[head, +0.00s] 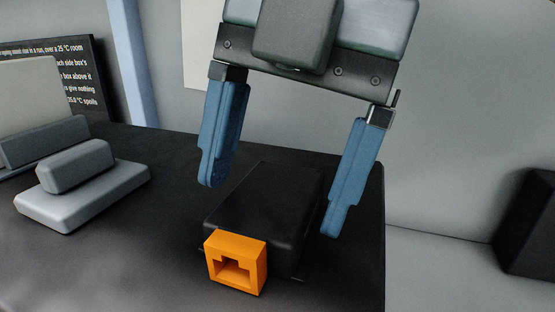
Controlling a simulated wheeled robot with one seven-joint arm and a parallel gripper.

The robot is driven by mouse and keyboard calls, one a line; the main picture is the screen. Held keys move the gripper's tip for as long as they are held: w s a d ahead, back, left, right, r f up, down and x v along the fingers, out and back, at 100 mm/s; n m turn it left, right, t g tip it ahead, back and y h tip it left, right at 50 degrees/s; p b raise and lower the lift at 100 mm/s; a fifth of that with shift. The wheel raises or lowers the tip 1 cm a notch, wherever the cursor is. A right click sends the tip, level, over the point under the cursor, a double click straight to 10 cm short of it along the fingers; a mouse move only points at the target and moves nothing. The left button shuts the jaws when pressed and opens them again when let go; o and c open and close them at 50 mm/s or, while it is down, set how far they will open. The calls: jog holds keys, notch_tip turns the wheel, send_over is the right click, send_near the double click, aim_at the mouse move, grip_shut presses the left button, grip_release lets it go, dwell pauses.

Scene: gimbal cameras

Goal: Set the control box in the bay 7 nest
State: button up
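A black box with rounded edges (263,204), which I take to be the control box, sits on the dark table top (60,255). An orange square port piece (236,264) with a stepped opening is at its near end. My gripper (269,205) hangs over the box with its two blue fingers spread apart. The left finger is at the box's upper left and the right finger is beside its right side. The fingers do not visibly press on the box, and whether either touches it I cannot tell. No nest marked bay 7 is recognisable in the head view.
A grey stepped block (82,188) stands on the table at the left, with more grey blocks behind it. A black sign with white text (78,75) is at the back left. A dark object (530,225) stands at the far right, beyond the table's right edge.

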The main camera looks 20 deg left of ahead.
aim_at(306, 186)
jog(key=shift+o, duration=0.5)
jog(key=shift+r, duration=0.35)
jog(key=v, duration=0.7)
jog(key=shift+d, duration=0.1)
